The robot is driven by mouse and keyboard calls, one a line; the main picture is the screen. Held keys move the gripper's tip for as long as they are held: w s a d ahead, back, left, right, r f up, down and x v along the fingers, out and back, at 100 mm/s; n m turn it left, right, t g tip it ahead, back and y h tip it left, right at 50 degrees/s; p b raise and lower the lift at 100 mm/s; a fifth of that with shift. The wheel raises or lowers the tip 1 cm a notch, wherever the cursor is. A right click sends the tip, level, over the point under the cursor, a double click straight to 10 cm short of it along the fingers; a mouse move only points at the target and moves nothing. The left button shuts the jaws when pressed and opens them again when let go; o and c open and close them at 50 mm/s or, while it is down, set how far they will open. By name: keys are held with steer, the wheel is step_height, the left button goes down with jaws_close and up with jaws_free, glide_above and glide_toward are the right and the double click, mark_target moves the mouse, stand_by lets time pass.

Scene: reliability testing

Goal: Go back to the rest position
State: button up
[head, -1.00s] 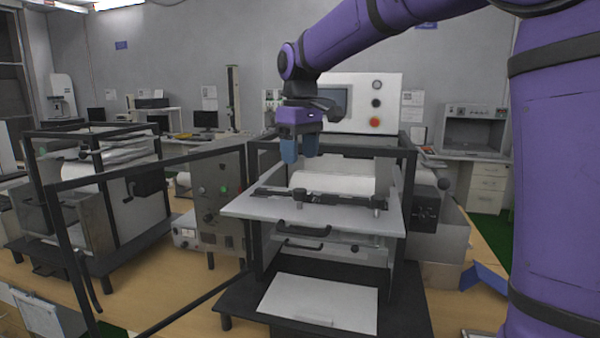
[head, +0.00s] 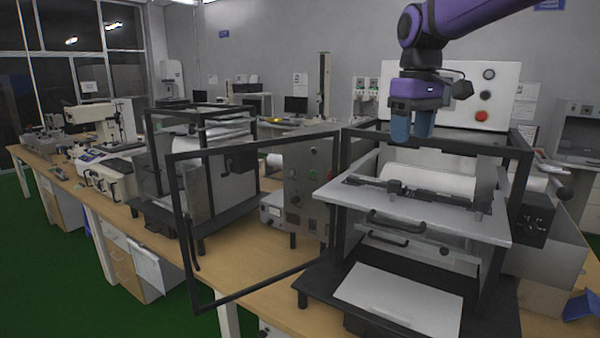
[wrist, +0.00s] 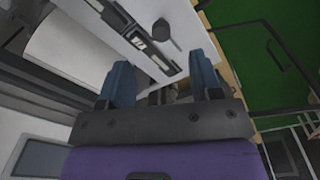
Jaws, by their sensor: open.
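My gripper (head: 411,127) is purple with two blue fingers. It hangs in the air above the test machine's light grey shelf (head: 440,214), near the machine's top frame. The fingers point down and stand apart with nothing between them. In the wrist view my gripper (wrist: 162,84) also shows its two blue fingers spread and empty. The shelf (wrist: 128,28) with its dark bar lies beyond the fingers there. My purple arm reaches in from the upper right of the head view.
A dark open door frame (head: 176,215) swings out at the machine's left. A white control panel (head: 450,92) with a red button stands behind my gripper. A second machine (head: 205,185) and more devices line the wooden table (head: 262,248). Green floor (head: 60,275) is clear at the left.

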steer(key=s+d+f+m+t, duration=0.1)
steer(key=s+d+f, duration=0.1)
steer(key=s, duration=0.6)
steer(key=s+d+f+m+t, duration=0.2)
steer(key=s+f, duration=0.1)
steer(key=s, duration=0.6)
steer(key=s+d+f+m+t, duration=0.1)
steer(key=s+f+m, duration=0.1)
steer(key=s, duration=0.7)
steer(key=shift+s+d+f+t, duration=0.15)
steer(key=shift+d+f+t, duration=0.25)
steer(key=shift+f, duration=0.45)
